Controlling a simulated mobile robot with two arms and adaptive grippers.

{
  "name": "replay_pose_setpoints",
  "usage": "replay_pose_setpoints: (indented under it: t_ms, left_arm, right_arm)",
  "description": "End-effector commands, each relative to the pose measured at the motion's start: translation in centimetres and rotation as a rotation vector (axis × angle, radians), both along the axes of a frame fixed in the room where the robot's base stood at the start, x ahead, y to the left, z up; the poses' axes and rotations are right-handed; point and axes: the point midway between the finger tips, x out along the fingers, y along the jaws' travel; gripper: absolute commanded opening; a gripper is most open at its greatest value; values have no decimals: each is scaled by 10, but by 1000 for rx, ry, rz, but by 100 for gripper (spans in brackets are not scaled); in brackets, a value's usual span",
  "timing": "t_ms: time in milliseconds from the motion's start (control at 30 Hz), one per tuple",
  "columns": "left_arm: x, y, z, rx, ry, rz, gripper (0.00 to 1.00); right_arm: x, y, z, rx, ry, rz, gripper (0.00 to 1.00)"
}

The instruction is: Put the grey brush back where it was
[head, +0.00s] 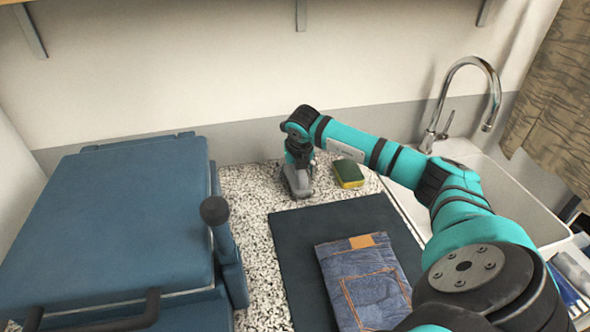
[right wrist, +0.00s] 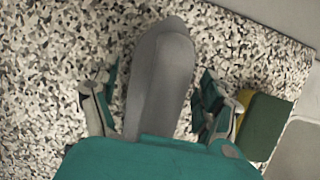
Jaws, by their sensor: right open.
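The grey brush (right wrist: 162,80) lies on the speckled counter, its rounded grey body between the two fingers of my right gripper (right wrist: 150,102) in the right wrist view. The fingers are open, with a gap of counter showing on each side of the brush. Its near end is hidden behind my gripper's body. In the head view my right gripper (head: 297,178) points down at the counter near the back wall and mostly hides the brush. My left gripper is not in view.
A green and yellow sponge (head: 348,173) lies just right of my right gripper. Folded jeans (head: 365,285) lie on a dark mat (head: 290,235) in front. A large blue press (head: 110,220) stands left. The sink (head: 520,200) and tap (head: 435,125) are right.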

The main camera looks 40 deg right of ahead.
Motion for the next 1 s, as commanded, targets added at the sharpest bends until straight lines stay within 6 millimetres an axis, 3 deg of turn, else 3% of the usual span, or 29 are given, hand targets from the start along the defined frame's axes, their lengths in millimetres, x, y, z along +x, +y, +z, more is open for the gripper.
replay_pose_setpoints:
  t_ms: [267,700,1000]
  left_arm:
    - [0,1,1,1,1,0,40]
    - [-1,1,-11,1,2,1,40]
    - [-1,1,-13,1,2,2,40]
  right_arm:
    - [-2,1,10,-1,-3,1,80]
    - [-32,18,91,-2,-4,1,80]
    - [-40,22,114,0,-1,0,80]
